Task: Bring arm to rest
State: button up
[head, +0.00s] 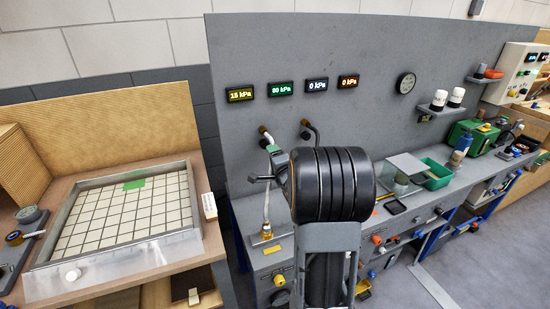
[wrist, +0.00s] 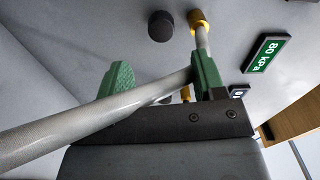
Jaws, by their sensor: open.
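My arm (head: 330,185) reaches toward the grey back panel (head: 340,60) in the head view, its black rounded joint in front. My gripper (head: 273,153) is at the left of that joint, beside a pale hose. In the wrist view the two green fingers of my gripper (wrist: 160,75) stand apart, so it is open. The pale hose (wrist: 90,125) runs diagonally across the finger gap, up to a brass fitting (wrist: 199,22) on the panel. It looks close to the right finger; I cannot tell whether they touch.
A gridded vacuum table (head: 120,215) stands at left. A second dark hose (head: 312,132) leaves the panel near my gripper. The workbench (head: 400,222) at right holds a green tray (head: 437,172) and tools. Floor at lower right is clear.

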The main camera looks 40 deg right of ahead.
dwell(0.4)
jog(key=s+a+f+n+g, duration=0.2)
jog(key=s+f+n+g, duration=0.6)
jog(key=f+g, duration=0.15)
jog(key=s+a+r+n+g+y+p, duration=0.1)
jog(key=s+a+r+n, duration=0.2)
jog(key=a, duration=0.4)
jog(key=s+a+r+n+g+y+p, duration=0.2)
jog(key=s+a+r+n, duration=0.2)
jog(key=s+a+r, duration=0.1)
jog(key=s+a+r+n+g+y+p, duration=0.1)
jog(key=s+a+r+n+p, duration=0.1)
jog(key=s+a, duration=0.4)
jog(key=a+r+n, duration=0.1)
jog(key=a+n, duration=0.1)
jog(key=a, duration=0.2)
jog(key=shift+s+r, duration=0.15)
jog(key=shift+r, duration=0.25)
jog(key=shift+a+r+y, duration=0.15)
jog(key=shift+a+y, duration=0.15)
jog(key=shift+c, duration=0.2)
